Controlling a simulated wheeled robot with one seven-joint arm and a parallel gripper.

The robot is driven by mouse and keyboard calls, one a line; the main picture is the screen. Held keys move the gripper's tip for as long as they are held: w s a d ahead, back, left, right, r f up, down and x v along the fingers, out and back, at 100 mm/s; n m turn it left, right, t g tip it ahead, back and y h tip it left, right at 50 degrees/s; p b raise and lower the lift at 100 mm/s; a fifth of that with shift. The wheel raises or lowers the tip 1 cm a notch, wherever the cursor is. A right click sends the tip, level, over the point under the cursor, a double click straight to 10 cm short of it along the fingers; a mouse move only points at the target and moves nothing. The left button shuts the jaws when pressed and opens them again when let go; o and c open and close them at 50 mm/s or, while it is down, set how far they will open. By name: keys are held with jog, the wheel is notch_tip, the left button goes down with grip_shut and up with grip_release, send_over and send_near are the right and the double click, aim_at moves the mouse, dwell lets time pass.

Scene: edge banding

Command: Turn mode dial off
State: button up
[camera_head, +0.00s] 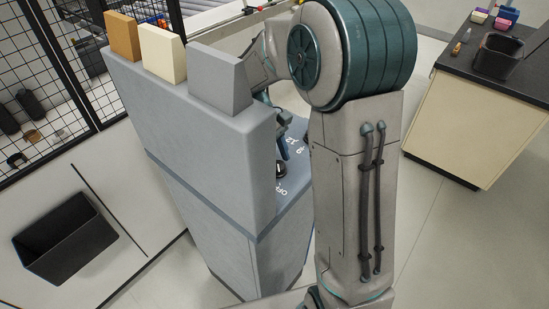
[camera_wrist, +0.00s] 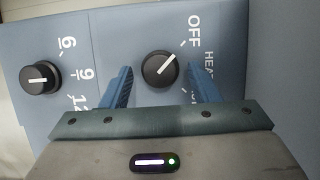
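The mode dial (camera_wrist: 160,69) is a round black knob with a white pointer line on a blue-grey panel. In the wrist view its pointer aims up and right, roughly in line with the tick by the OFF label (camera_wrist: 195,30). A HEAT label (camera_wrist: 209,62) is farther right, and a third label is partly hidden by a finger. My gripper (camera_wrist: 158,74) is open, with one blue finger on each side of the dial and a visible gap to it. In the head view, my arm hides much of the panel, but a black knob (camera_head: 281,170) shows near the blue fingers.
A second black dial (camera_wrist: 39,78) with numbers stands left of the mode dial. In the head view, the grey machine housing (camera_head: 215,150) rises beside my arm. A dark counter (camera_head: 490,75) stands at right. A black bin (camera_head: 65,240) is at lower left.

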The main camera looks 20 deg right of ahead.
jog(key=v, duration=1.3)
jog(key=shift+a+r+b, duration=0.15)
jog(key=shift+r+b, duration=0.25)
jog(key=shift+b, duration=0.05)
jog(key=shift+f, duration=0.1)
jog(key=p+x, duration=0.1)
jog(key=x, duration=1.2)
jog(key=shift+f, duration=0.35)
jog(key=shift+r, duration=0.1)
